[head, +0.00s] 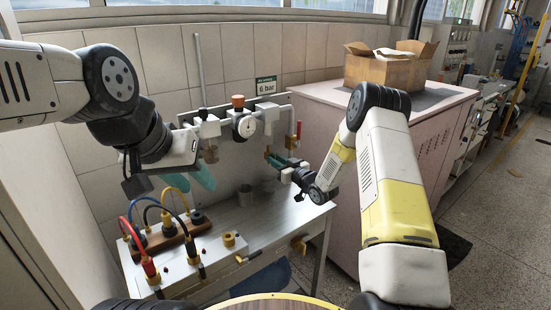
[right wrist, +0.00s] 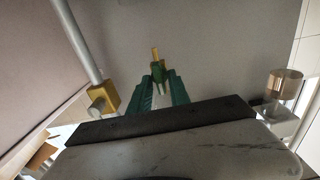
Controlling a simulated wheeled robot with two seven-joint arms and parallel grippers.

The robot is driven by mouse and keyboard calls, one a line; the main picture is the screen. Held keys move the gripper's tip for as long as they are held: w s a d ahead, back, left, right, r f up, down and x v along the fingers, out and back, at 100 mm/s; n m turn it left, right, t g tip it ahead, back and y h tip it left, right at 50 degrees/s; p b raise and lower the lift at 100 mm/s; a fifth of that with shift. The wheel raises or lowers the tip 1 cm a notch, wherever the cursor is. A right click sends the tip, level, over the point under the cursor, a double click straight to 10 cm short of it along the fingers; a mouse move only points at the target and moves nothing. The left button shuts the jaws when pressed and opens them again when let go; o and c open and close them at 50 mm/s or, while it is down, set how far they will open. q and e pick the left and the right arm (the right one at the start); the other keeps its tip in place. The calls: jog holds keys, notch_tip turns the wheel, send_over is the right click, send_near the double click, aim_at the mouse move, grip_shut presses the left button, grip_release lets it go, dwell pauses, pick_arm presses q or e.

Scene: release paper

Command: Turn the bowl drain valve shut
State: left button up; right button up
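A small yellow, brass-coloured part (head: 267,153), which looks like the drain valve, sits low on the panel in the head view. It also shows in the right wrist view (right wrist: 155,54), at the tips of my right gripper. My right gripper (head: 272,160) has green fingers, a narrow gap apart, seen in the right wrist view (right wrist: 160,76). I cannot tell whether they grip the part. The clear bowl (head: 210,152) hangs under the regulator unit; it also shows in the right wrist view (right wrist: 284,84). My left gripper (head: 191,182) is open, teal fingers apart, below the bowl.
A pressure gauge (head: 245,127) and a red-handled valve (head: 298,131) are on the panel. A pink cabinet (head: 345,190) with a cardboard box (head: 386,70) stands right.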

grip_shut()
jog(key=shift+s+a+f+n, duration=0.1)
jog(key=shift+f+n, duration=0.05)
jog(key=shift+n, duration=4.35)
jog(key=shift+s+a+f+n, duration=0.1)
jog(key=shift+f+n, duration=0.05)
jog(key=shift+n, duration=4.35)
jog(key=o, duration=0.6)
grip_release()
jog(key=shift+c, duration=0.2)
